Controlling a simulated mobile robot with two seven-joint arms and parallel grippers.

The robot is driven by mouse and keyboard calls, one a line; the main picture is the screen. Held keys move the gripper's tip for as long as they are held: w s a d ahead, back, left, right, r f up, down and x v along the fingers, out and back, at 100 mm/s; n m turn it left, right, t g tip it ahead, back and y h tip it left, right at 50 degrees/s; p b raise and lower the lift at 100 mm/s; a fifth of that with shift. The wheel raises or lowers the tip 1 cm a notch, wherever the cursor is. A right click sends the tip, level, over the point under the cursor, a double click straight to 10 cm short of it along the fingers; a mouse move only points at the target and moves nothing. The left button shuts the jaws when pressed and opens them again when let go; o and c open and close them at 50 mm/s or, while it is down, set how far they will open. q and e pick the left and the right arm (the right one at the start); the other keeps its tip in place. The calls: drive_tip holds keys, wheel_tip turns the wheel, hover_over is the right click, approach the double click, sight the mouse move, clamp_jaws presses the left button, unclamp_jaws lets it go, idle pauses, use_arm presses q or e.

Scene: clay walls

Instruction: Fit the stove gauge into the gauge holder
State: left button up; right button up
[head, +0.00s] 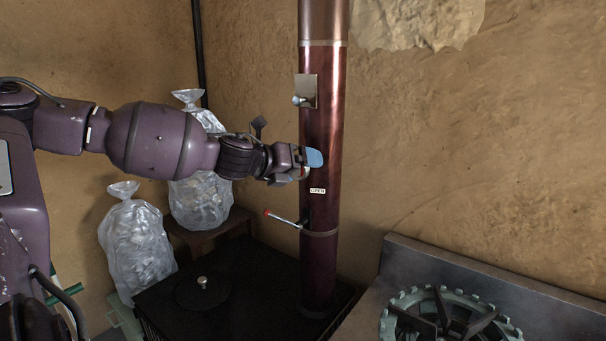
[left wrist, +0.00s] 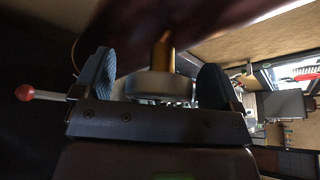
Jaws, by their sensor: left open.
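The stove gauge, a pale round disc (left wrist: 160,86), is between the fingers of my open left gripper (left wrist: 154,84) in the left wrist view, with a gap to the finger on the right. A brass stem (left wrist: 163,52) runs from the disc towards the dark red stovepipe (left wrist: 205,22); I cannot tell whether this is the gauge's own stem or the gauge holder. In the head view my left gripper (head: 310,166) is at the front of the stovepipe (head: 322,130), above the "OPEN" label. Its blue fingertip hides most of the gauge. My right gripper is not in view.
A metal plate with a small knob (head: 306,91) is on the pipe above my gripper. A red-tipped lever (head: 284,219) sticks out below it. The black stove top (head: 240,285) and a gas burner (head: 440,318) are lower. Filled plastic bags (head: 137,245) stand at left.

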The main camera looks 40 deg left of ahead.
use_arm(q)
drive_tip(key=shift+w, duration=0.1)
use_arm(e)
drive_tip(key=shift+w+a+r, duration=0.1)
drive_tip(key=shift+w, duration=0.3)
use_arm(q)
drive_tip(key=c, duration=1)
drive_tip(key=shift+s+r+p, duration=0.15)
drive_tip(key=shift+s+p, duration=0.2)
drive_tip(key=shift+p, duration=0.1)
drive_tip(key=shift+s+p, duration=0.5)
drive_tip(key=shift+p, duration=0.15)
drive_tip(key=shift+s+d+p, duration=0.15)
drive_tip(key=shift+s+p, duration=0.4)
drive_tip(key=shift+p, duration=0.4)
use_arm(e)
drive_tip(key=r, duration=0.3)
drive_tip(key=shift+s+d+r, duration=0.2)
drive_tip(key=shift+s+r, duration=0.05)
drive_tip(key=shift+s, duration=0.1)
